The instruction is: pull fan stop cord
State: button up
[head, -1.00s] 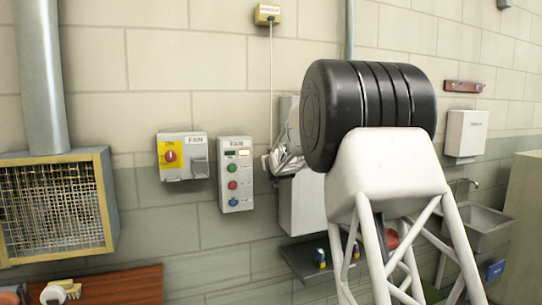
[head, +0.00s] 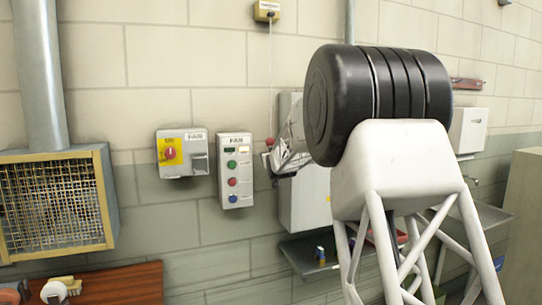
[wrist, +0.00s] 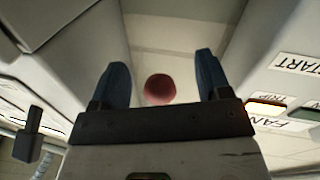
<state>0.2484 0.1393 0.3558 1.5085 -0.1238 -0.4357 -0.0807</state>
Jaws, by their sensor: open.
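The fan stop cord (head: 270,75) hangs down the wall from a small yellow-and-white box (head: 267,11). A red ball (head: 269,142) is at its lower end, and shows in the wrist view (wrist: 160,89) as a dark red disc. My gripper (head: 272,166) is open and empty near the ball, which shows just above it in the head view. In the wrist view the ball lies between my two blue fingers (wrist: 160,68), with a gap on each side. I cannot tell how far it is from them in depth.
A FAN control panel (head: 235,170) with several buttons is just left of my gripper. A yellow-and-grey switch box (head: 182,153) is further left. A pale cabinet (head: 305,200) is close on the right, partly behind my arm. A shelf (head: 312,251) sits below.

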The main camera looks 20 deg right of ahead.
jog(key=shift+s+a, duration=0.25)
jog(key=shift+s, duration=1.1)
jog(key=shift+s+a, duration=0.25)
jog(key=shift+s, duration=1.05)
jog(key=s+a+f+g+y, duration=0.1)
jog(key=s+a+f+g, duration=0.1)
jog(key=s+a, duration=0.5)
jog(key=s+a+f+g, duration=0.1)
jog(key=s+a+g, duration=0.15)
jog(key=s, duration=0.95)
jog(key=s+a+f+g+y, duration=0.1)
jog(key=s+a+f+g, duration=0.15)
jog(key=s+a, duration=0.45)
jog(key=s+a+f+g, duration=0.2)
jog(key=s+f, duration=0.2)
jog(key=s, duration=0.8)
jog(key=s+a+f+g, duration=0.2)
jog(key=s+f+g, duration=0.1)
jog(key=s, duration=1)
jog(key=s+a+f+g+y, duration=0.1)
jog(key=s+f, duration=0.4)
jog(key=s, duration=0.7)
jog(key=shift+s+a+g, duration=0.35)
jog(key=shift+a+g, duration=0.2)
jog(key=shift+g, duration=0.45)
